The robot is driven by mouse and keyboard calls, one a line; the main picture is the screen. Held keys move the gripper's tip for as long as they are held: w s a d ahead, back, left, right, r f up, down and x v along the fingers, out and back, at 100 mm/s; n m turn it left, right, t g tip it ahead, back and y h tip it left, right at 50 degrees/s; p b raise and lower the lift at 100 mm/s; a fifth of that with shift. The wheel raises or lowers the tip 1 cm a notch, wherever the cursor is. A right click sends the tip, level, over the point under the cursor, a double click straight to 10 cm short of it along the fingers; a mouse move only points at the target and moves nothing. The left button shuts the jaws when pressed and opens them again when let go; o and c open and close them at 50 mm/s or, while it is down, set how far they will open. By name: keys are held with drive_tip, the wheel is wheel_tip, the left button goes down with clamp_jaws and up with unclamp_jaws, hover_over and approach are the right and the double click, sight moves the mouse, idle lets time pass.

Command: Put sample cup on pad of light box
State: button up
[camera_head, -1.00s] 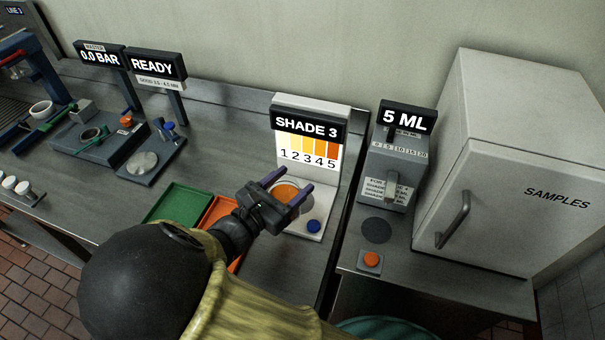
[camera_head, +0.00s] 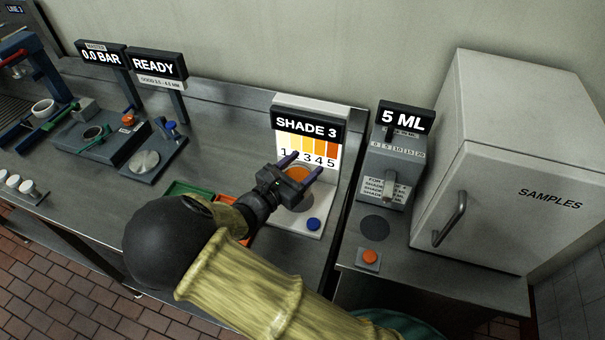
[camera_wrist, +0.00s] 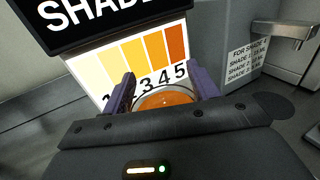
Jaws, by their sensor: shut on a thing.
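The sample cup (camera_head: 298,173) is round and holds orange liquid. My gripper (camera_head: 303,166) is shut on it, with one purple finger on each side. In the wrist view the cup (camera_wrist: 165,98) sits between the fingers (camera_wrist: 163,84), its lower part hidden by the gripper body. The light box (camera_head: 324,212) has a white base, a lit panel with shades 1 to 5 and a sign reading SHADE 3. The cup is in front of the lit panel and appears to be above the base.
A blue button (camera_head: 313,224) is at the base's front right. Right of the light box stand a 5 ML dispenser (camera_head: 392,170), an orange button (camera_head: 369,257) and a SAMPLES fridge (camera_head: 500,190).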

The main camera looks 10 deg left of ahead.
sight(305, 173)
drive_tip(key=shift+w+d+f+p, duration=0.15)
drive_tip(key=shift+f+p, duration=0.1)
drive_tip(key=shift+f, duration=0.65)
drive_tip(key=shift+w+a+f+p, duration=0.1)
drive_tip(key=shift+f+p, duration=0.15)
drive_tip(key=shift+f, duration=0.65)
drive_tip(key=shift+f, duration=0.25)
drive_tip(key=o, duration=1.6)
drive_tip(key=shift+c, duration=0.2)
drive_tip(key=shift+r, duration=0.1)
drive_tip(key=shift+r, duration=0.25)
drive_tip(key=b+v, duration=0.2)
drive_tip(key=v, duration=1)
drive_tip(key=shift+b, duration=0.4)
drive_tip(key=shift+f, duration=0.1)
